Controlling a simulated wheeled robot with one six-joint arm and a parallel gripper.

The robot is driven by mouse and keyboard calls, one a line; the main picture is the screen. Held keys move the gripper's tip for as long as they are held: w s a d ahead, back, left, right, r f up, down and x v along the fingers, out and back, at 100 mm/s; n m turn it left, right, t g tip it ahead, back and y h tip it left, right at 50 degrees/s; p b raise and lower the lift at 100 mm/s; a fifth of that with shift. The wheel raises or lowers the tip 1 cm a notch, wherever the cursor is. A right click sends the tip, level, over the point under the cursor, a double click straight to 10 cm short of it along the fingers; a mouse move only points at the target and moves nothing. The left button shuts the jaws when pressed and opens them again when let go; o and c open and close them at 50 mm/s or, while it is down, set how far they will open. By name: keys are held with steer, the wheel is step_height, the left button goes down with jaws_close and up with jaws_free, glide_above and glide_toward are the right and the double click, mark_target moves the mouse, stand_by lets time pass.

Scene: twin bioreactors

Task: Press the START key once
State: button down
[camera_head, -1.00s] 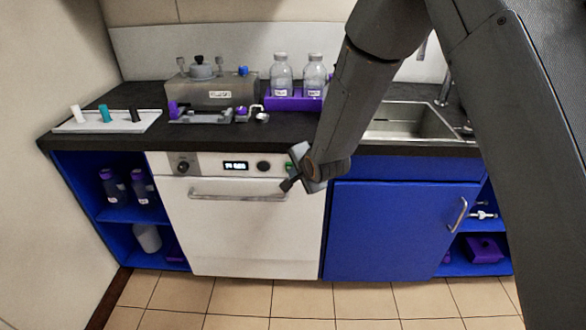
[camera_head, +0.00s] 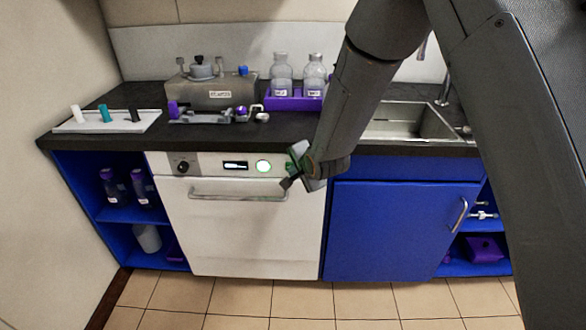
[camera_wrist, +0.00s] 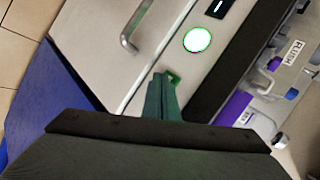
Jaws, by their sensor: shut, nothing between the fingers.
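The START key is a small green key on the front panel of the white appliance (camera_head: 240,230). In the wrist view the green key (camera_wrist: 174,77) shows at the tips of my gripper (camera_wrist: 163,84), partly covered by the fingers. The fingers are shut with nothing between them, and the tips appear to be at the key. Whether it is pushed in cannot be seen. In the head view my gripper (camera_head: 297,167) is at the right end of the panel and hides the key. Left of it, a round light (camera_head: 263,166) glows white with a green rim.
The panel also has a display (camera_head: 236,165) and a dark knob (camera_head: 183,167). A door handle (camera_head: 238,196) runs below. The dark counter (camera_head: 200,140) above carries a grey device (camera_head: 212,93), a purple tray with bottles (camera_head: 285,103) and a white rack (camera_head: 100,124).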

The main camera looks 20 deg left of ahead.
stand_by(0.4)
steer(key=shift+s+d+p, duration=0.2)
steer(key=shift+s+p, duration=0.2)
steer(key=shift+s, duration=0.35)
steer(key=s+p, duration=0.1)
steer(key=s, duration=0.1)
steer(key=s+d, duration=0.1)
steer(key=s, duration=0.1)
steer(key=shift+s+d+p, duration=0.1)
steer(key=shift+s+p, duration=0.25)
steer(key=shift+s, duration=0.05)
stand_by(0.5)
